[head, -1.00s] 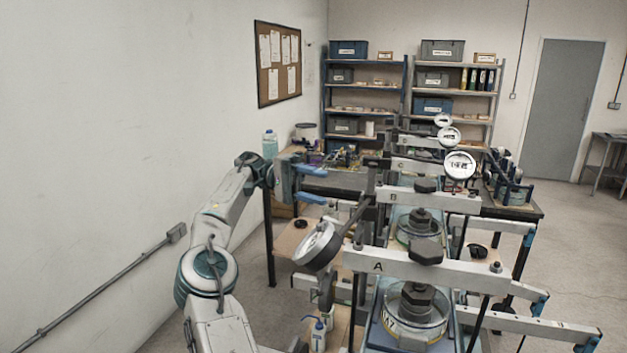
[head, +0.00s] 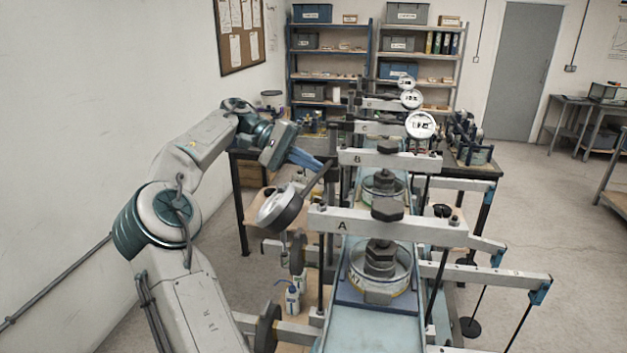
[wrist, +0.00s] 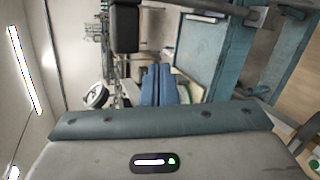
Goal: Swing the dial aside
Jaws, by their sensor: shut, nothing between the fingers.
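The nearest dial (head: 280,208) is a round gauge with a dark rim, tilted at the left of the lever frame marked A (head: 388,226). A dark arm (head: 317,181) slants up and right from it. My gripper (head: 318,164) has its blue fingers shut and empty, above the dial and close to the upper end of that arm. I cannot tell whether they touch. The shut fingers also show in the wrist view (wrist: 158,86). A round white-faced dial appears left of them there (wrist: 97,96); I cannot tell which one it is.
Lever frame B (head: 390,160) and further frames stand in a row behind, with upright dials (head: 421,124). Weight stacks (head: 380,260) sit in round cells. A white bottle (head: 292,298) stands below the dial. Open floor lies at the right.

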